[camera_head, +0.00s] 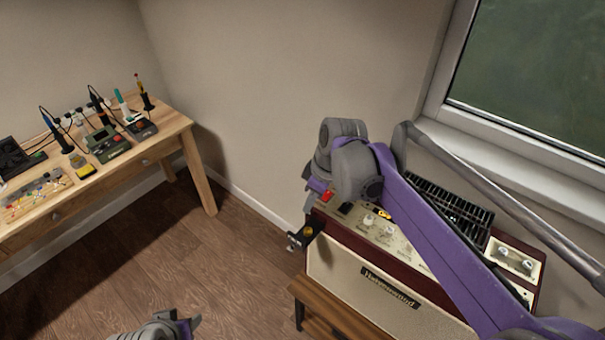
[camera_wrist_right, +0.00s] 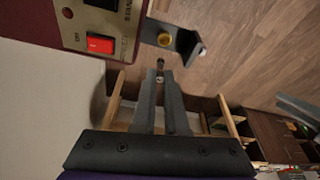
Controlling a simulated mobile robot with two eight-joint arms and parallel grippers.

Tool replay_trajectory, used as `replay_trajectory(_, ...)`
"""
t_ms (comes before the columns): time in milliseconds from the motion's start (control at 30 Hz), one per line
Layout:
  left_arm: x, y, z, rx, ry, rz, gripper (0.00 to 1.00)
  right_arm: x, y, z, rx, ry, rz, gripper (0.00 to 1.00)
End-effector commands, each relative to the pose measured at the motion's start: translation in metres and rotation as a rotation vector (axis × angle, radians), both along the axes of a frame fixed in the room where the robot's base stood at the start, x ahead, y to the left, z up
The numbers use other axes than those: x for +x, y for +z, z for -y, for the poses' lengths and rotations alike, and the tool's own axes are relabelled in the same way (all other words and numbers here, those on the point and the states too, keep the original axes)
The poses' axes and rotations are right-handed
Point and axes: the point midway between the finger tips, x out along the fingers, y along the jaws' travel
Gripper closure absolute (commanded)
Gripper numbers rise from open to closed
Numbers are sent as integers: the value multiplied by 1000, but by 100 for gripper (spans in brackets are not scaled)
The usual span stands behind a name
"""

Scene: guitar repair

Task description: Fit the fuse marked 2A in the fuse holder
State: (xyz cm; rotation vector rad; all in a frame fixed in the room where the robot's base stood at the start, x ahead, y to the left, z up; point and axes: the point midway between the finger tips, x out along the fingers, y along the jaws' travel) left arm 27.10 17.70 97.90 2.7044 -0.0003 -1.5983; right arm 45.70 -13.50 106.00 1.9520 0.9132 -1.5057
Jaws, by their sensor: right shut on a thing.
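My right gripper (camera_wrist_right: 160,82) is shut on a small thin piece (camera_wrist_right: 160,64), probably a fuse, sticking out past its fingertips. Its marking is too small to read. Beyond it in the right wrist view, a black bracket with a round brass-coloured piece (camera_wrist_right: 165,40) juts from the amplifier's edge; the held piece looks apart from it. The bracket also shows in the head view (camera_head: 297,241). I cannot tell whether this is the fuse holder. In the head view my right wrist hides the fingertips. My left gripper (camera_head: 165,328) is partly in view at the bottom; its jaws are unclear.
The cream-fronted amplifier (camera_head: 350,279) stands on a wooden stand (camera_head: 335,318). A red switch (camera_wrist_right: 100,45) sits on its panel close to the bracket. A workbench (camera_head: 100,180) with soldering tools is at the left. The floor (camera_head: 190,255) between is clear.

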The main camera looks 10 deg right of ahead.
Motion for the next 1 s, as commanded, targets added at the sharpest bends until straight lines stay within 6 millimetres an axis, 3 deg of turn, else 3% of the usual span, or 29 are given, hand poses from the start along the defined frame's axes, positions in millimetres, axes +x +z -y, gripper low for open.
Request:
replay_trajectory(100, 0, 0, 0, 0, 0, 0, 50, -4, 9, -2, 3, 50, 4, 100)
replay_trajectory(267, -3, -5, 0, 0, 0, -4, 50, -4, 3, -3, 4, 59, 4, 100)
replay_trajectory(1000, -20, -48, 0, 0, 0, -36, 50, -4, -55, -3, 4, 56, 4, 100)
